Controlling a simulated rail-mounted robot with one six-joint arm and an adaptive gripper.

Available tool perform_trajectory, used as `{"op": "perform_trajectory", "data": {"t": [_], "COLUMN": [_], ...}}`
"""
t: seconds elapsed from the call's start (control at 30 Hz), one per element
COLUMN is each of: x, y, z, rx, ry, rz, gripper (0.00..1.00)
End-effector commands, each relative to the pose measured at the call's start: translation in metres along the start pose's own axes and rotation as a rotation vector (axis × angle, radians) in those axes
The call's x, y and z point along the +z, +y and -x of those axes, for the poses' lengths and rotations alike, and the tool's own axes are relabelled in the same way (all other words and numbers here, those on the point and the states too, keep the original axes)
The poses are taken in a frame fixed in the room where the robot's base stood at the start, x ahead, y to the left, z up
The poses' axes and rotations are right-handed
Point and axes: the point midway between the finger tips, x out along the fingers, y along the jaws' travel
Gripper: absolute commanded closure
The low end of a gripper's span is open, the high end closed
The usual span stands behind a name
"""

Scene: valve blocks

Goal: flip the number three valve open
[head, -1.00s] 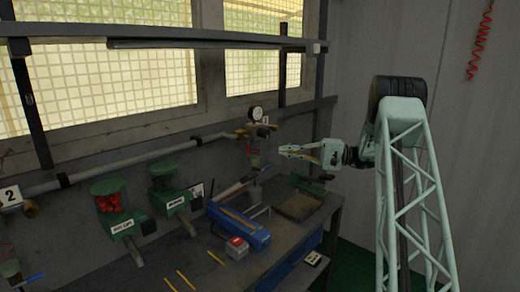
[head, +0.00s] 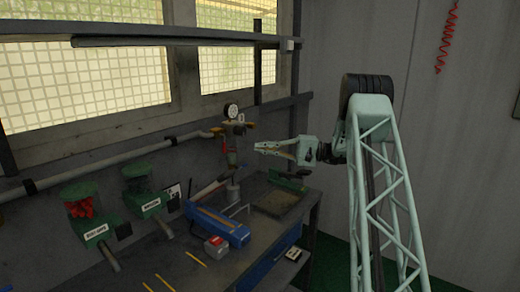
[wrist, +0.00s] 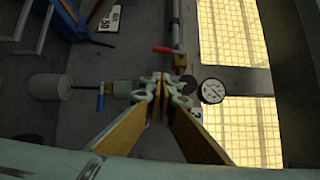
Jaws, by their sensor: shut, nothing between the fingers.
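The valve assembly at the number 3 tag (head: 241,118) hangs on the wall pipe, with a round gauge (head: 231,110) above it. In the wrist view the gauge (wrist: 212,91) is to the right of my fingertips. A blue lever (wrist: 100,102) is left of the tips and a red lever (wrist: 162,49) is above them in that picture. My gripper (head: 258,147) is just right of the assembly in the head view. In the wrist view its tips (wrist: 160,78) meet, empty, and hide part of the fittings. Contact with them cannot be told.
A bench (head: 262,256) below carries a blue tool case (head: 218,226), a dark tray (head: 277,204) and a small red-and-white box (head: 216,246). Two green wall dispensers (head: 85,207) are at left. A grey cylinder (wrist: 48,87) is beyond the blue lever.

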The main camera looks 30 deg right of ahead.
Motion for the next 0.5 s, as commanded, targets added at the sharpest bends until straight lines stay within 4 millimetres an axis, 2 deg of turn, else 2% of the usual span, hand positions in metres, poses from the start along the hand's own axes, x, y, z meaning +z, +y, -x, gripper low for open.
{"op": "perform_trajectory", "data": {"t": [0.5], "x": [0.0], "y": [0.001], "z": [-0.066], "rx": [0.0], "ry": [0.0], "rz": [0.0], "gripper": [1.0]}}
